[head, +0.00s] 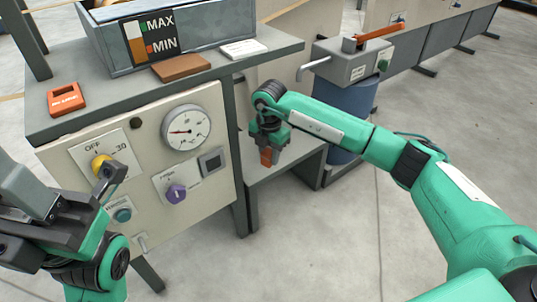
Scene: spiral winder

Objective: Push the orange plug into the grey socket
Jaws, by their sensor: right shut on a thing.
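My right gripper (268,145) points down beside the right end of the machine panel. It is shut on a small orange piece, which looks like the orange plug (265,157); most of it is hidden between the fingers. A square grey fitting with a dark frame, which looks like the grey socket (211,162), is on the panel front, left of the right gripper. The plug is clearly apart from it. My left gripper (75,196) is at the lower left, in front of the panel near the yellow knob (101,163). Its fingers look spread and empty.
The panel carries a round gauge (186,128), a purple knob (176,192) and a teal button (122,215). An orange block (66,99), a brown block (180,68) and a grey tank (185,32) are on top. A low grey shelf (285,165) is below the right gripper.

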